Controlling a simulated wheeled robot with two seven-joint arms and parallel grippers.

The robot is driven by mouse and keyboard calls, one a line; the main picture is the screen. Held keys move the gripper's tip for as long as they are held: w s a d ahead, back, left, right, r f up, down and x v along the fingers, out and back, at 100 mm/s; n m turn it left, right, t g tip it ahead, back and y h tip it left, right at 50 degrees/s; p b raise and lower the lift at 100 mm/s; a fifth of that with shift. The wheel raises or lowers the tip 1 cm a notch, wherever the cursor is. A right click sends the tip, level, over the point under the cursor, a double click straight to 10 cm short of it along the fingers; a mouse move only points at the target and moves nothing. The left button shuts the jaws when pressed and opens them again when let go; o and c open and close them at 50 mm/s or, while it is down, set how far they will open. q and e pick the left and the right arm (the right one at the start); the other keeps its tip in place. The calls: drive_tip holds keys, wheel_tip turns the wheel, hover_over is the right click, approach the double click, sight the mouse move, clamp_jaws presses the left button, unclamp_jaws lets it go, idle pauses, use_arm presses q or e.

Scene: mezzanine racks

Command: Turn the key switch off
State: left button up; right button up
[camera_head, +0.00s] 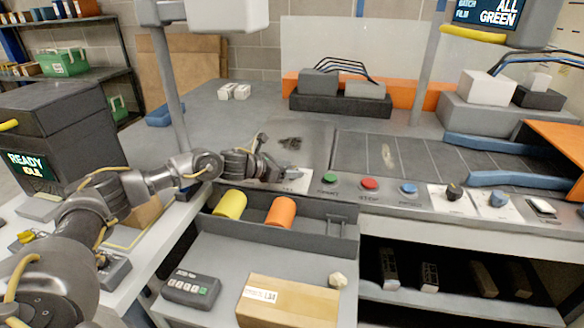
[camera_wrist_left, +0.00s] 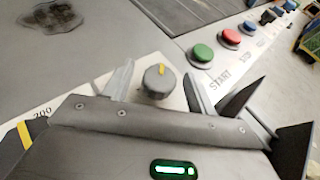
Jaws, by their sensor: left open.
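My left gripper (camera_head: 279,170) is open over the left end of the control panel (camera_head: 390,207). In the left wrist view its fingers (camera_wrist_left: 158,88) stand on either side of a round grey knob (camera_wrist_left: 158,82) with a yellow pointer mark, on a pale plate. I see no contact. In the head view the gripper largely hides this knob. Farther right on the panel are a dark switch (camera_head: 453,192) and a blue knob (camera_head: 497,199), each on a white plate. I cannot tell for sure which control is the key switch. My right gripper is not in view.
Green START (camera_head: 330,179), red (camera_head: 369,184) and blue (camera_head: 408,188) buttons sit right of the gripper. A white rocker switch (camera_head: 541,207) is farther right. Below, a dark tray (camera_head: 310,237) holds yellow and orange cylinders. A cardboard box (camera_head: 287,302) stands in front.

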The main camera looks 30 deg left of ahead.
use_arm(q)
drive_tip(key=shift+w+d+f, duration=0.25)
drive_tip(key=shift+w+d, duration=0.05)
drive_tip(key=shift+w, duration=0.15)
drive_tip(key=c, duration=1)
